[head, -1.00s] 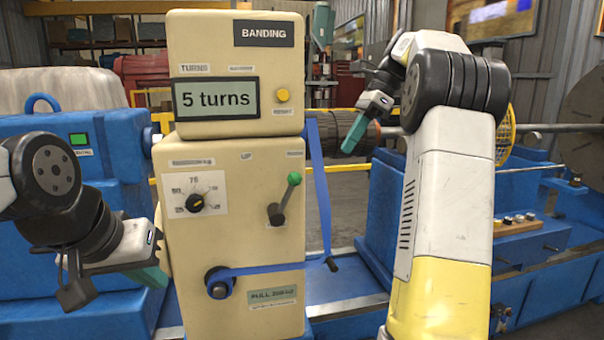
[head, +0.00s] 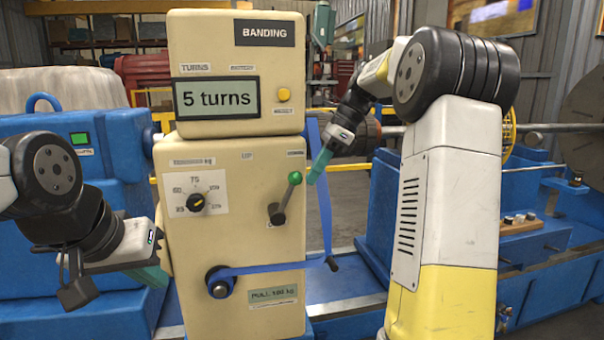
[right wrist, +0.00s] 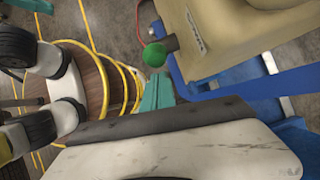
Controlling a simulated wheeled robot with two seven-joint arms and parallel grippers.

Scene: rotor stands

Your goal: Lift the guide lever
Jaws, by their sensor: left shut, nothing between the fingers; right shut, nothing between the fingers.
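The guide lever is a dark lever with a green knob (head: 295,178) on the right part of the beige cabinet's front. It slants up and right from its pivot (head: 276,215). In the right wrist view the green knob (right wrist: 155,54) lies just beyond my fingertips. My right gripper (head: 314,176) is shut and empty, its teal fingers pointing down and left, close to the knob's right. The right wrist view also shows the teal fingers (right wrist: 157,92), with a small gap to the knob apparent. My left gripper (head: 154,277) is shut and empty by the cabinet's left side.
The beige cabinet (head: 235,285) carries a display reading 5 turns (head: 215,98), a yellow button (head: 284,94) and a dial (head: 196,203). A blue band (head: 322,215) hangs right of the cabinet and runs across its lower front. Blue machinery (head: 375,215) stands to the right.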

